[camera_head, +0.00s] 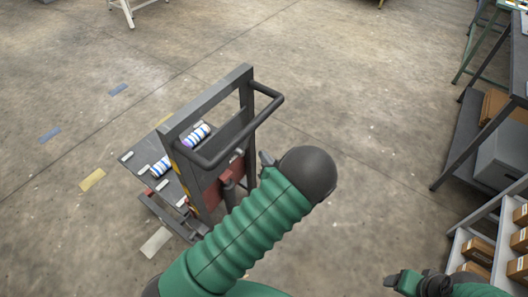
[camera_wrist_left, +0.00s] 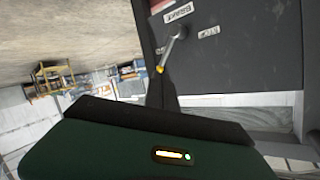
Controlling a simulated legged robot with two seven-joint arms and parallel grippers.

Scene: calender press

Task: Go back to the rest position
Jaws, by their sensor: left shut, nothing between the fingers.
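My left arm (camera_head: 250,225), with a ribbed green sleeve and a dark rounded joint, reaches up from the bottom in the head view. A small part of my left gripper (camera_head: 266,159) shows beside that joint, close to the cart's handle side; the rest is hidden. It is shut and empty. In the left wrist view a green and black housing of mine fills the lower part. Part of my right arm (camera_head: 435,285) shows at the bottom right; its finger state is unclear.
A dark wheeled cart (camera_head: 247,88) with a looped handle (camera_head: 280,100) and blue-white rolls (camera_head: 195,134) stands at centre left. A shelf with cardboard boxes (camera_head: 478,250) and a dark workbench (camera_head: 485,110) line the right. A labelled dark panel (camera_wrist_left: 240,55) with a metal lever (camera_wrist_left: 172,48) shows in the wrist view.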

